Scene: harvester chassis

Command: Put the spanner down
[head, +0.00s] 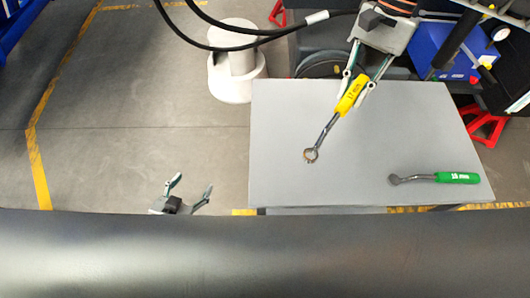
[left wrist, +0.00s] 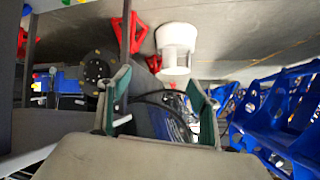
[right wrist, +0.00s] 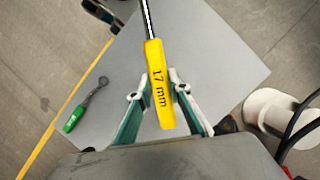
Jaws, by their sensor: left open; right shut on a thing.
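The spanner with the yellow handle (head: 352,95), marked 17 mm, is in my right gripper (head: 354,86) over the far middle part of the grey table (head: 285,120). Its ring end points down and left in the head view; I cannot tell whether it touches the table top. In the right wrist view the yellow handle (right wrist: 158,88) sits between the fingers of my right gripper (right wrist: 158,100), which is shut on it. My left gripper (head: 192,187) is open and empty, left of the table's front left corner. It also shows in the left wrist view (left wrist: 162,90).
A second spanner with a green handle (head: 457,178) lies on the table's front right. The table's left half is bare. A white round stand (head: 236,62) is behind the table's left side. A blue box (head: 452,50) and red stands (head: 486,125) are at the right.

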